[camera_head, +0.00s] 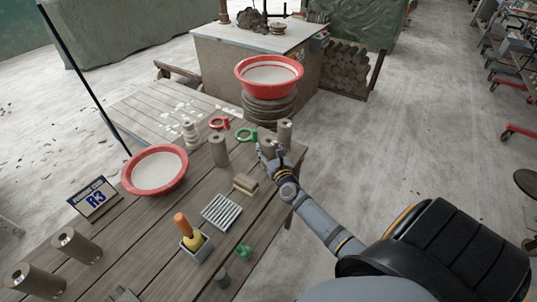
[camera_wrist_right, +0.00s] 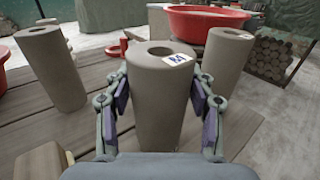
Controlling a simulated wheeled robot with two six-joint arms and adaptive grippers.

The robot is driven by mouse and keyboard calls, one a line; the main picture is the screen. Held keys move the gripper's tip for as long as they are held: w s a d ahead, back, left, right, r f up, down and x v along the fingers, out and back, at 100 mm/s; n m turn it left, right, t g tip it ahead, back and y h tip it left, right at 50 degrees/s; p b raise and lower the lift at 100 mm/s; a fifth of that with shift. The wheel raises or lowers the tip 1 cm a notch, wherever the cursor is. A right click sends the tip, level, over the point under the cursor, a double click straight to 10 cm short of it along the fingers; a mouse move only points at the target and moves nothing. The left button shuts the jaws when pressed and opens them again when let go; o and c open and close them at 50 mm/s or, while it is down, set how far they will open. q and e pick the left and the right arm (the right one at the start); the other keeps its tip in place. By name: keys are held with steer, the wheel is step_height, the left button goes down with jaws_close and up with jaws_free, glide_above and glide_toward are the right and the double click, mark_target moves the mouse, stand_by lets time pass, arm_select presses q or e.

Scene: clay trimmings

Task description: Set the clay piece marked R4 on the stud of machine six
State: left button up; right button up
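My right gripper (camera_head: 266,153) is at a grey-brown clay cylinder (camera_head: 269,143) at the table's right edge. In the right wrist view this clay cylinder (camera_wrist_right: 160,98) stands upright between the fingers of the right gripper (camera_wrist_right: 160,92). It has a hole in its top and a small white tag with blue marks, turned away and not clearly readable. The pads are close to both its sides; whether they press on it I cannot tell. The left gripper does not show. No machine numbered six can be read.
Similar clay cylinders stand close by, one right behind (camera_head: 285,132) and one to the left (camera_head: 219,151). A red-rimmed basin (camera_head: 269,89) is behind. Another basin (camera_head: 128,178), an R3 sign (camera_head: 93,198), a sponge (camera_head: 245,184) and a ribbed tray (camera_head: 208,222) are on the table (camera_head: 150,225).

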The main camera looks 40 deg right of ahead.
mark_target(269, 140)
steer(key=c, duration=1)
steer(key=shift+r, duration=0.1)
steer(key=shift+r+p, duration=0.4)
steer(key=shift+r, duration=0.15)
step_height(269, 140, up, 3)
steer(key=shift+f+p, duration=0.1)
steer(key=shift+p, duration=0.85)
steer(key=s+d+r+p, duration=0.4)
steer(key=s+d+r, duration=0.5)
steer(key=s, duration=0.1)
steer(key=shift+s+d, duration=0.15)
steer(key=shift+s, duration=0.1)
